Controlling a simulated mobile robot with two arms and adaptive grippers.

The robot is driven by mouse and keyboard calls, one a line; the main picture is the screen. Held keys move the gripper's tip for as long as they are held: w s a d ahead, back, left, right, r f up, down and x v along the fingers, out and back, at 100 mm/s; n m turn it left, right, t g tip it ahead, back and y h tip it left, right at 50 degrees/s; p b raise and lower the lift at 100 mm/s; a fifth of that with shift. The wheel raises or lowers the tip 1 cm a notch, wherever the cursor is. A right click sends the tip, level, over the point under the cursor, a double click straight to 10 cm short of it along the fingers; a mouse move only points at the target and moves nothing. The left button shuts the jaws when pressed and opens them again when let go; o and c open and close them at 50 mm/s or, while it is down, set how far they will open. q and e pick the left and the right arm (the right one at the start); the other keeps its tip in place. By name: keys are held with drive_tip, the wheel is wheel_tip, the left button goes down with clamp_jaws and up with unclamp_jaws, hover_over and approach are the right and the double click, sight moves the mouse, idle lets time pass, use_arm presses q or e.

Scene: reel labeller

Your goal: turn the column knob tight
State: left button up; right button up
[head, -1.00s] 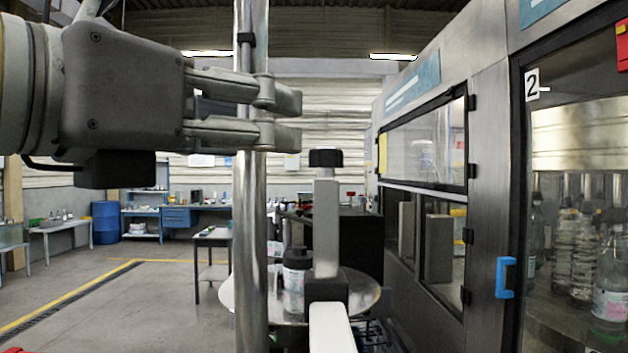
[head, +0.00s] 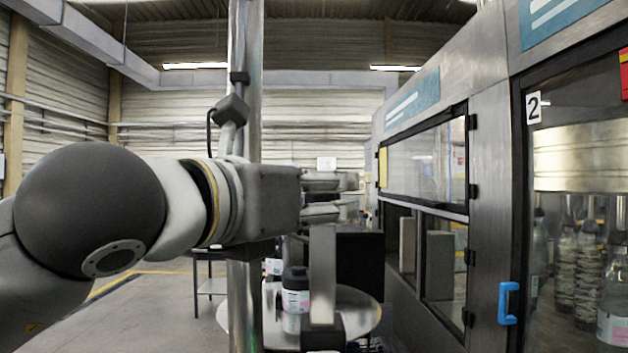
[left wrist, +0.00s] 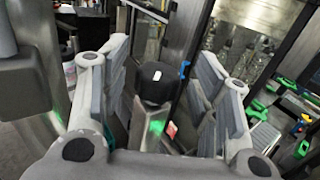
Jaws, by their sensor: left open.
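The black column knob (left wrist: 156,82) shows in the left wrist view between the two fingers of my left gripper (left wrist: 163,62), with a gap on each side. A small white mark is on the knob. My left gripper (head: 346,197) is open and level in the head view, its fingers reaching right over the top of the grey upright post (head: 323,270). There the fingers hide the knob. The tall shiny pole (head: 244,300) stands behind my left wrist. My right gripper is not in view.
A dark-capped bottle (head: 295,290) stands on a round metal plate (head: 366,312) beside the post. The machine cabinet with a blue door handle (head: 508,303) fills the right side. A small table (head: 210,285) stands behind on the left.

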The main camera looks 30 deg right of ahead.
use_arm(q)
drive_tip(key=c, duration=1)
drive_tip(key=shift+w+f+m+g+h, duration=0.15)
drive_tip(key=shift+m+g+h, duration=0.45)
drive_tip(key=shift+g, duration=0.4)
drive_tip(key=shift+c, duration=0.2)
drive_tip(key=o, duration=1)
drive_tip(key=shift+o, duration=0.2)
